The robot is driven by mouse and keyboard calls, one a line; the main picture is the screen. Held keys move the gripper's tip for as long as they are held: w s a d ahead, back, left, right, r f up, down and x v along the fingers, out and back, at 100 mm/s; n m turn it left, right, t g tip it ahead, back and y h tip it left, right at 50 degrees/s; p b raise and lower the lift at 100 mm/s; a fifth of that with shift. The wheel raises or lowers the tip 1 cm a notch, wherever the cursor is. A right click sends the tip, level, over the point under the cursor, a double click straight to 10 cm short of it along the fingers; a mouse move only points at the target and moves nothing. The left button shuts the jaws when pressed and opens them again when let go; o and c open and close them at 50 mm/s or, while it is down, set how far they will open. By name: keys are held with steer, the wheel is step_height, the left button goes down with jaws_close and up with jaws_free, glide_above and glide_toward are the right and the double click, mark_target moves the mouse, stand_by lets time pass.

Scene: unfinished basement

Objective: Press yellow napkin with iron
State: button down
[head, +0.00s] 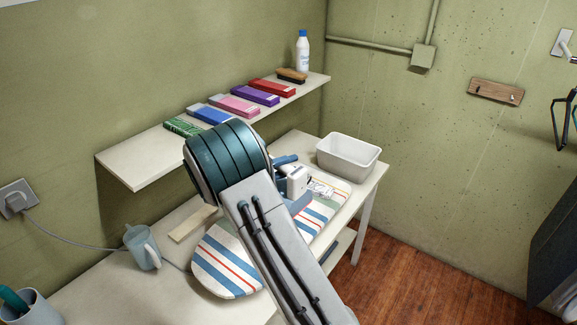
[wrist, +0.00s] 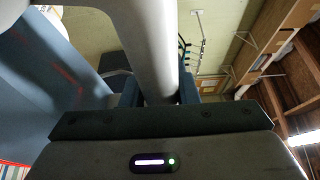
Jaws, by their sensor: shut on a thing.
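My gripper (wrist: 158,92) is shut on a pale grey bar, which looks like the handle of the iron. The iron's blue body (wrist: 45,75) fills the left of the wrist view. In the head view my gripper (head: 296,180) is over the striped ironing board (head: 228,262), mostly behind my arm. A bit of the blue iron (head: 301,204) shows beside it, low over the board; I cannot tell whether it touches. No yellow napkin can be made out; my arm covers the middle of the board.
A white bin (head: 348,158) stands at the table's far end. A wall shelf (head: 140,165) with several coloured boxes and a white bottle (head: 303,52) runs behind my arm. A pale blue jug (head: 142,247) and a cup (head: 32,308) stand at left. A cord runs to the wall socket (head: 16,199).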

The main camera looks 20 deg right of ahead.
steer(key=shift+s+f+b, duration=0.1)
steer(key=shift+f+b, duration=0.25)
steer(key=shift+b, duration=0.1)
step_height(320, 180, down, 8)
steer(key=b, duration=0.8)
steer(key=shift+r, duration=0.15)
steer(key=shift+f, duration=0.55)
steer(key=shift+s+d+p, duration=0.55)
steer(key=shift+s+d, duration=0.05)
steer(key=shift+s, duration=0.3)
stand_by(2.1)
steer(key=shift+w+a+p, duration=0.5)
steer(key=shift+w+p, duration=0.1)
steer(key=shift+w, duration=0.15)
steer(key=shift+w+a+p, duration=0.5)
steer(key=shift+w+p, duration=0.05)
steer(key=shift+w, duration=0.2)
stand_by(0.8)
steer(key=shift+s+d, duration=0.1)
steer(key=shift+s, duration=0.05)
